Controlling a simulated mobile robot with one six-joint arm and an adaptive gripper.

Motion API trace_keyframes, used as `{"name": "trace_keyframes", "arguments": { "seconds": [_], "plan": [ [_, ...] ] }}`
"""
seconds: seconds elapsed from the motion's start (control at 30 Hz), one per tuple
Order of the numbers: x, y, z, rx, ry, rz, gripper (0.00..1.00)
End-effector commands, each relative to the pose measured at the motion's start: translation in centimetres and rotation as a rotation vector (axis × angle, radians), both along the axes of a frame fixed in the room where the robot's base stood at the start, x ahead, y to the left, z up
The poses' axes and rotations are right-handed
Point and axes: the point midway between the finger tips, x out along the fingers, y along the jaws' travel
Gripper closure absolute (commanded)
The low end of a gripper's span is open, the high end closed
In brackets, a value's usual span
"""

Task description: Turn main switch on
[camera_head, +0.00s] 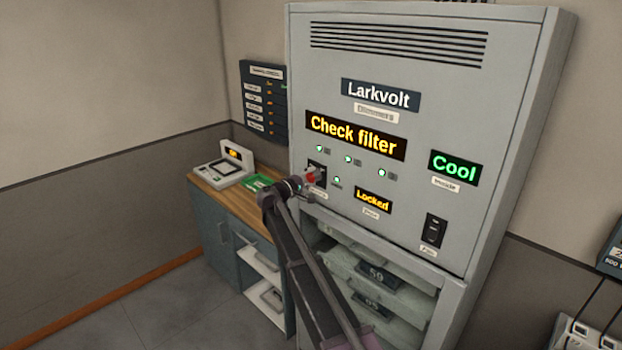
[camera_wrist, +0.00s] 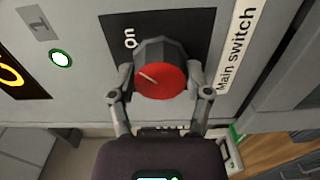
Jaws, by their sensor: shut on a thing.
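The main switch is a red rotary knob with a dark grip (camera_wrist: 160,82) on a black plate; in the head view the red knob (camera_head: 311,177) is at the cabinet's left. In the wrist view its white pointer mark points left and slightly up. The "On" label (camera_wrist: 130,38) lies above and left of the knob, and the "Main switch" label (camera_wrist: 235,48) is to the right. My gripper (camera_wrist: 160,78) is shut on the knob, one finger on each side. In the head view my gripper (camera_head: 304,184) partly covers the switch plate.
The Larkvolt cabinet (camera_head: 420,60) shows "Check filter" (camera_head: 355,135), "Locked" (camera_head: 373,200) and a green "Cool" (camera_head: 454,167). A black rocker switch (camera_head: 435,230) sits lower right. A wooden-topped counter (camera_head: 222,203) with a small device (camera_head: 226,165) stands left. Open floor lies front left.

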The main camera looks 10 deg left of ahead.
Motion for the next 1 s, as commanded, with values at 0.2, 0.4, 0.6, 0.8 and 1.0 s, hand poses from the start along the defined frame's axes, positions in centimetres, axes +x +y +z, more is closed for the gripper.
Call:
{"name": "trace_keyframes", "arguments": {
  "seconds": [0.2,0.4,0.6,0.8,1.0],
  "plan": [
    [0.03,-0.17,-0.01,0.004,-0.003,-0.003,0.84],
    [0.03,-0.17,-0.01,0.003,-0.002,-0.003,0.16],
    [0.02,-0.08,-0.01,0.002,-0.002,-0.002,0.01],
    [0.01,-0.02,-0.01,0.002,-0.002,-0.001,0.01],
    [-0.22,0.16,0.0,0.002,-0.002,0.0,0.01]
  ]
}}
